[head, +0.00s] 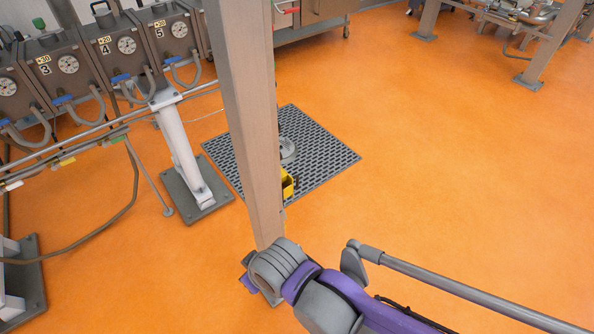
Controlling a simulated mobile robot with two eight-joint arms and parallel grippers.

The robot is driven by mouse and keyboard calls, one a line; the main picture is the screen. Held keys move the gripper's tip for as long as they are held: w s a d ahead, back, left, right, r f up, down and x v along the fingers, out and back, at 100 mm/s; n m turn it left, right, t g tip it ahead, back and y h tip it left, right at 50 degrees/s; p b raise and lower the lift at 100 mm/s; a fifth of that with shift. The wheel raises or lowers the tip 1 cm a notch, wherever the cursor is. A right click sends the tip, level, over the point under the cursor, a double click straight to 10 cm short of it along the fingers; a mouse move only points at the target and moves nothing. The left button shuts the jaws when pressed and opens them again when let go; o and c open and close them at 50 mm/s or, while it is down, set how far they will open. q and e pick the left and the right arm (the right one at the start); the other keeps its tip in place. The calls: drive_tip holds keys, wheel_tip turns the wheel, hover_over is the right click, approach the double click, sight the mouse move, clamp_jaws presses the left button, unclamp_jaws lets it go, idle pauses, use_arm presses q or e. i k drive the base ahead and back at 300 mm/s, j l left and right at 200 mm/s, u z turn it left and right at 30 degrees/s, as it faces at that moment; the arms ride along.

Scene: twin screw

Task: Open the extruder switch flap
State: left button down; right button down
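I cannot make out an extruder switch flap for sure in the head view. A small yellow box (288,184) shows partly behind the upright post, over the floor grating. A purple and grey arm of mine comes in from the bottom right and ends in a ribbed grey joint in front of the post's foot. It looks like my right arm. Its fingers cannot be made out, hidden behind or below that joint. My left gripper is not in view.
A tall post (245,110) stands mid-view before a dark grating (325,160). Several gauge units (122,50) line the upper left, with hoses and pipes below. A white-topped stand (182,150) is beside the grating. A grey bar (450,285) crosses the lower right. The orange floor (460,150) is clear at right.

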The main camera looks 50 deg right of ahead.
sight(288, 188)
drive_tip(key=k+l, duration=0.1)
drive_tip(key=l, duration=0.25)
drive_tip(key=k+l, duration=0.1)
drive_tip(key=l, duration=0.25)
drive_tip(key=k+l, duration=0.15)
drive_tip(key=l, duration=0.75)
drive_tip(key=k+l+u, duration=0.1)
drive_tip(key=l, duration=0.5)
drive_tip(key=l+u, duration=0.1)
drive_tip(key=l, duration=0.65)
drive_tip(key=i+l+u, duration=0.4)
drive_tip(key=i+l, duration=0.2)
drive_tip(key=k+j, duration=0.15)
drive_tip(key=k+j+u, duration=0.15)
drive_tip(key=j, duration=0.2)
